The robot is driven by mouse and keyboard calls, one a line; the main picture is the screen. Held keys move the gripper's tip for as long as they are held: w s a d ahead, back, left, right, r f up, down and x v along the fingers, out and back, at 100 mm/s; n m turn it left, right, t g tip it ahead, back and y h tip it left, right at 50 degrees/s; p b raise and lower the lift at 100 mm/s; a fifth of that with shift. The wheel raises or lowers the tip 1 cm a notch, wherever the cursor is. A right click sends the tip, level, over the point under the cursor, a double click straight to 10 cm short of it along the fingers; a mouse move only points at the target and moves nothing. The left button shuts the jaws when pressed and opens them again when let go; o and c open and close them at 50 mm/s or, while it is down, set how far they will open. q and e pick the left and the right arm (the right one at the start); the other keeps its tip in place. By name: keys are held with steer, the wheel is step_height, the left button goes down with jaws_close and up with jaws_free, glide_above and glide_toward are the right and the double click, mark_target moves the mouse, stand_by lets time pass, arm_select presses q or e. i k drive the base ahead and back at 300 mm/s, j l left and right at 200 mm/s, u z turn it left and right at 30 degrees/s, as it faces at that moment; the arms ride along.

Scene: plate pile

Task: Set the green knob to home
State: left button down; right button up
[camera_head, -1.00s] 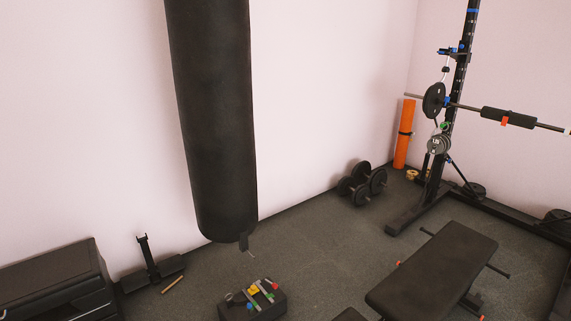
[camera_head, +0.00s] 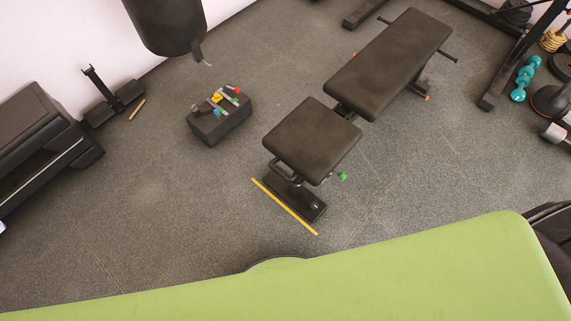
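A dark box (camera_head: 222,126) sits on the floor left of the bench, with small coloured knobs on its top. A small green knob (camera_head: 235,102) shows near the right end of the top, close to a red one (camera_head: 237,90); a yellow knob (camera_head: 217,97) and a blue one (camera_head: 217,112) are further left. Their exact settings are too small to read. Another green knob (camera_head: 342,176) is on the side of the weight bench under its seat. Neither of my grippers is in view.
The weight bench (camera_head: 390,62) stands right of the box, with a yellow bar (camera_head: 285,207) on the floor before it. A punching bag (camera_head: 170,22) hangs behind the box. A large green surface (camera_head: 400,275) fills the bottom. Open floor (camera_head: 160,200) lies left.

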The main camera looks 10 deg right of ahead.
mark_target(341, 176)
steer(key=k+l+z, duration=0.1)
steer(key=l+z, duration=0.15)
steer(key=z, duration=0.15)
steer(key=l+z, duration=0.4)
steer(key=j+u, duration=0.1)
steer(key=u, duration=0.7)
steer(key=z, duration=0.8)
